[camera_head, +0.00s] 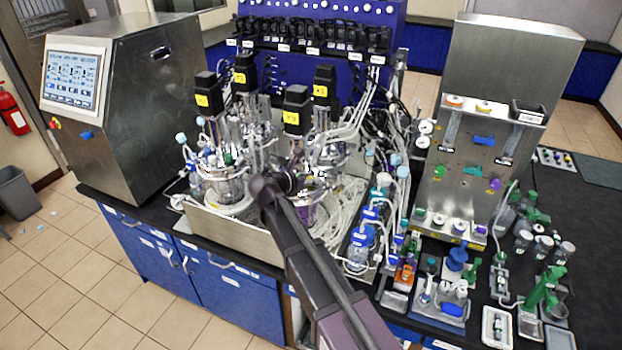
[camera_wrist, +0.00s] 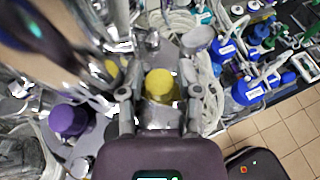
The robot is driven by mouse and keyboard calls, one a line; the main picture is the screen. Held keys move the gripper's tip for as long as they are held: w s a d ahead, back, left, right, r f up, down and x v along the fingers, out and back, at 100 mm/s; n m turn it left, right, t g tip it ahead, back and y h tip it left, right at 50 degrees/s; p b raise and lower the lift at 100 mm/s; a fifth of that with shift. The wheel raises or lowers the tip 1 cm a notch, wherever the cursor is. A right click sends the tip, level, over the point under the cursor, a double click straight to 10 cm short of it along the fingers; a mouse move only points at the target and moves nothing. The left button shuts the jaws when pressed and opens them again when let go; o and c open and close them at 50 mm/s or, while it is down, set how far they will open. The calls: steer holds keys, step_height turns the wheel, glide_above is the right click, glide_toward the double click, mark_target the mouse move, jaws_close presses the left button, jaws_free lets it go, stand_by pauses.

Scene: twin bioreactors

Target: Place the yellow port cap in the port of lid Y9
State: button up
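The yellow port cap (camera_wrist: 160,85) sits between the fingers of my gripper (camera_wrist: 160,98) in the wrist view, and the fingers look shut on it. In the head view my gripper (camera_head: 287,180) is among the glass vessels, in front of the motor with a yellow label (camera_head: 291,117); the cap is hidden there. The label's text is too small to read surely. Metal lid parts and tubing lie close around and below the cap. I cannot make out the open port of lid Y9 in either view.
A purple cap (camera_wrist: 68,120) stands on a metal lid left of my gripper in the wrist view. Motors, glass vessels and white tubing crowd the metal tray (camera_head: 235,232). Blue-capped bottles (camera_head: 362,238) stand to the right, and a steel cabinet (camera_head: 130,100) to the left.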

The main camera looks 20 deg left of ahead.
steer(key=shift+r, duration=0.1)
steer(key=shift+r, duration=0.1)
steer(key=shift+s+a+r+p, duration=0.15)
steer(key=shift+s+p, duration=0.05)
steer(key=shift+p, duration=0.15)
steer(key=p+v, duration=0.4)
steer(key=v, duration=0.7)
steer(key=shift+s+a, duration=0.15)
steer(key=shift+s, duration=0.1)
